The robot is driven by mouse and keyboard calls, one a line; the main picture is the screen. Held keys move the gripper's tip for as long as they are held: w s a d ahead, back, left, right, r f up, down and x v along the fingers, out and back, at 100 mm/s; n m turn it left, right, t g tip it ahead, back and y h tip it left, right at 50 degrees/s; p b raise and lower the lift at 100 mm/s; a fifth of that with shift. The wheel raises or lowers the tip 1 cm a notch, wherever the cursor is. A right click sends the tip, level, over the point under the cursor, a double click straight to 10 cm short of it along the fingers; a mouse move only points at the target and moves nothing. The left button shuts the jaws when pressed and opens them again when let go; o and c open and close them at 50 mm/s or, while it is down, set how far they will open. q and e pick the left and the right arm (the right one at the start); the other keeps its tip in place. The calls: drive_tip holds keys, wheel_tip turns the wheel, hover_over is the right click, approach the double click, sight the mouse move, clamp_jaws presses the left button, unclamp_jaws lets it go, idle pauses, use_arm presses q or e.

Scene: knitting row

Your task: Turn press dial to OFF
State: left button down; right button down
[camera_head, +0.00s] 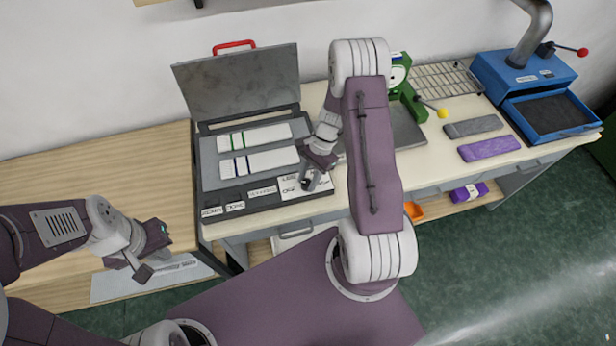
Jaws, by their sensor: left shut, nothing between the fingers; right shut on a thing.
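The press (189,143) is a grey flat box with its lid (238,82) raised, standing on the table. Its front strip carries several white labels, and the label plate around the dial (291,190) is at the right end. My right gripper (311,182) reaches down from above and is shut on the press dial at this plate. The fingers hide most of the dial, so its setting cannot be read. My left gripper (146,266) is shut and empty, left of the press, near the front edge of the wooden bench.
Two white striped pieces (256,137) lie inside the open press. A green device with a yellow-tipped lever (441,113), grey and purple bundles (489,147) and a blue machine (520,78) stand to the right. The wooden bench (100,180) at left is mostly clear.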

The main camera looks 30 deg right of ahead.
drive_tip(key=shift+w+n+g+h, duration=0.15)
drive_tip(key=shift+n+g+h, duration=0.25)
drive_tip(key=shift+n, duration=1.1)
drive_tip(key=c, duration=1)
unclamp_jaws()
drive_tip(key=shift+r, duration=0.15)
drive_tip(key=b+v, duration=0.1)
drive_tip(key=v, duration=0.8)
drive_tip(key=shift+w, duration=0.15)
